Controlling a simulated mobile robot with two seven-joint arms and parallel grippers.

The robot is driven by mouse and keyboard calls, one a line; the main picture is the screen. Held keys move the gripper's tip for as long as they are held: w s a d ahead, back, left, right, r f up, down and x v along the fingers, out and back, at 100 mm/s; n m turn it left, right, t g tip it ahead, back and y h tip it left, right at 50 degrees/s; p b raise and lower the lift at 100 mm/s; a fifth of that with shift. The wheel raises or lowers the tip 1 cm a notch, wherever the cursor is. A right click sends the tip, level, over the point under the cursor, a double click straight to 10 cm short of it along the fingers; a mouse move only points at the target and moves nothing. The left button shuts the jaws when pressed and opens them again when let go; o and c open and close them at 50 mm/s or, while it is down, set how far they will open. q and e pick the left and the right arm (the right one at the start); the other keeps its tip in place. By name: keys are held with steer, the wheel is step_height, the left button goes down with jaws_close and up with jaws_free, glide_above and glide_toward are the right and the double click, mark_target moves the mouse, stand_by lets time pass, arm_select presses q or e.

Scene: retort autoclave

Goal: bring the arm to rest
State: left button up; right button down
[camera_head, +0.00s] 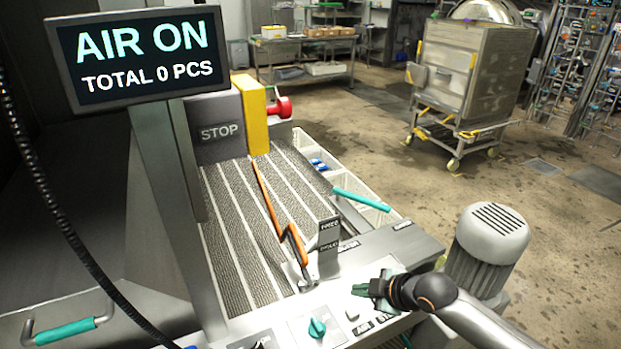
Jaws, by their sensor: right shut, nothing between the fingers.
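My right gripper (374,289) is at the lower middle right, at the end of my right arm, which comes in from the lower right. Its dark green fingers are shut with nothing between them. They are over the front control panel (285,318), close to its labelled buttons; whether they touch the panel cannot be told. A teal knob (317,327) sits on the panel to the left of the gripper. My left gripper does not show.
A screen (143,58) reads AIR ON, TOTAL 0 PCS. An orange lever (294,242) and a teal handle (361,199) rise near the ribbed conveyor (235,235). A grey motor (490,243) stands right. A wheeled steel cart (470,75) stands behind on open floor.

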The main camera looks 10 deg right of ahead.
steer(key=shift+m+g, duration=0.5)
steer(key=shift+m, duration=0.2)
steer(key=s+a, duration=0.1)
steer(key=s, duration=0.1)
steer(key=s+a+f, duration=0.1)
steer(key=s, duration=0.1)
steer(key=s+a+f, duration=0.1)
steer(key=s, duration=0.1)
steer(key=shift+s+a+f, duration=0.2)
steer(key=shift+a+f, duration=0.05)
steer(key=shift+a, duration=0.15)
steer(key=s+d+f+m+g+h, duration=0.1)
steer(key=s+d+m+h, duration=0.2)
steer(key=s, duration=0.5)
steer(key=s+d+m+g, duration=0.1)
steer(key=s+d+m, duration=0.2)
steer(key=s+m, duration=0.35)
steer(key=s+d+f+m+g+h, duration=0.1)
steer(key=s+d+m+h, duration=0.15)
steer(key=s, duration=0.65)
steer(key=w+a+f+t+y, duration=0.1)
steer(key=w+a+f+t, duration=0.1)
steer(key=f, duration=0.3)
steer(key=w+a+f+t+y, duration=0.2)
steer(key=w+f+t, duration=0.1)
steer(key=f, duration=0.2)
steer(key=shift+a+f, duration=0.2)
steer(key=shift+f, duration=0.1)
